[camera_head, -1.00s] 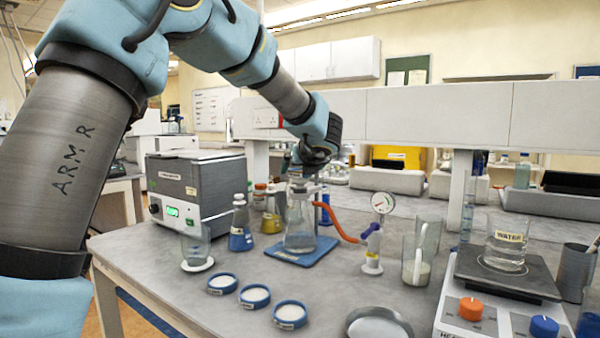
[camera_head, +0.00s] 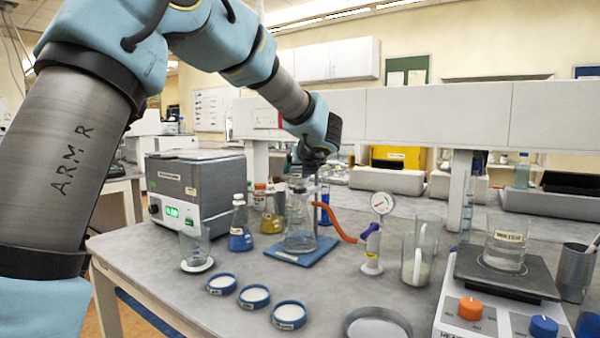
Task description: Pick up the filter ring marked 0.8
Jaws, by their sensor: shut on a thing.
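Three blue filter rings with white discs lie in a row at the bench front: a left one (camera_head: 222,284), a middle one (camera_head: 255,296) and a right one (camera_head: 289,315). Their small labels are too small to read. My gripper (camera_head: 308,168) is well behind them, at the top of the filter flask (camera_head: 300,228). It is shut on a clear glass piece (camera_head: 299,186), seemingly a funnel, at the flask's neck. The fingertips are small and partly hidden, so the exact grip is unclear. The flask stands upright on a blue mat (camera_head: 316,252).
An orange hose (camera_head: 340,228) joins the flask to a pump with a gauge (camera_head: 382,203). A beaker (camera_head: 193,245) stands left, a shallow dish (camera_head: 376,330) in front, a hotplate (camera_head: 505,275) with a water beaker right. Bench around the rings is clear.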

